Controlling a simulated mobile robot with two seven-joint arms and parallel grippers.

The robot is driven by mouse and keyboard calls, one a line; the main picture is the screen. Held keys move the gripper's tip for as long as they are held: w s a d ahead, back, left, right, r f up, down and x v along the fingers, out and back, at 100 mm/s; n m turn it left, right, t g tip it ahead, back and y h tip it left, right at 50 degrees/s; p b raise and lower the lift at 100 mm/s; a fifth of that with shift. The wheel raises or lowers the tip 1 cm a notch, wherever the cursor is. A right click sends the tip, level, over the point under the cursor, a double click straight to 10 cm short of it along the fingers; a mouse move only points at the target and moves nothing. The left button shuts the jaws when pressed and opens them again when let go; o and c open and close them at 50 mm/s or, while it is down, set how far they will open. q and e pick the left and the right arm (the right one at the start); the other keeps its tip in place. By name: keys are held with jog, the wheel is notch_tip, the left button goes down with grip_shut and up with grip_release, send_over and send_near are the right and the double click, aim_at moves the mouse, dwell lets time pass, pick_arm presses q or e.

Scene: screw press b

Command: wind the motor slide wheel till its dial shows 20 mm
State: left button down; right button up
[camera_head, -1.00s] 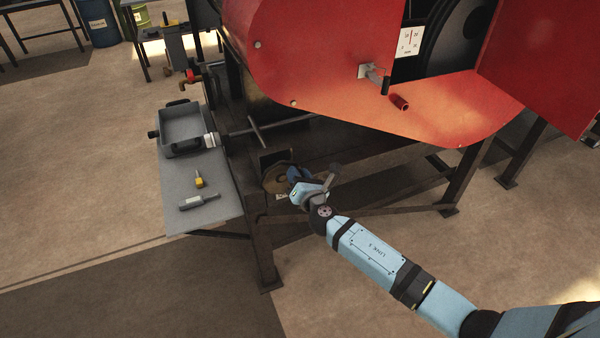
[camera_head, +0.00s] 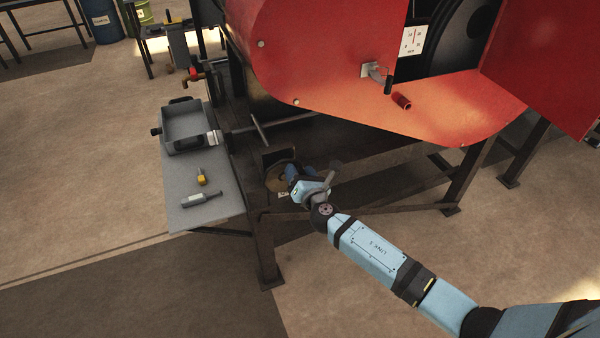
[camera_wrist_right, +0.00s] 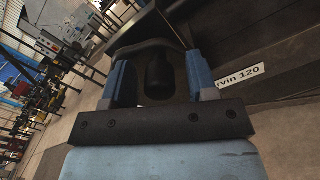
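A round brownish wheel-like disc (camera_head: 276,180), likely the motor slide wheel, sits low under the red press, partly hidden by my right gripper (camera_head: 294,174). In the right wrist view, my right gripper (camera_wrist_right: 160,82) has its blue fingers apart. A dark, rounded handle-like piece (camera_wrist_right: 158,76) shows between them, with a gap on each side; contact cannot be seen. A white dial plate (camera_head: 411,40) with a red pointer is on the press's upper right. Its pointer stands close to upright; the numbers are too small to read surely. My left gripper is out of view.
A grey side shelf (camera_head: 215,212) holds a tray (camera_head: 186,128), a yellow item (camera_head: 202,177) and a grey tool (camera_head: 200,199). Dark frame legs (camera_head: 266,250) stand near my right arm. The floor in front is clear.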

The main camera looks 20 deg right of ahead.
jog(key=shift+s, duration=0.1)
jog(key=s, duration=1.3)
jog(key=shift+s+d, duration=0.25)
jog(key=shift+s, duration=0.05)
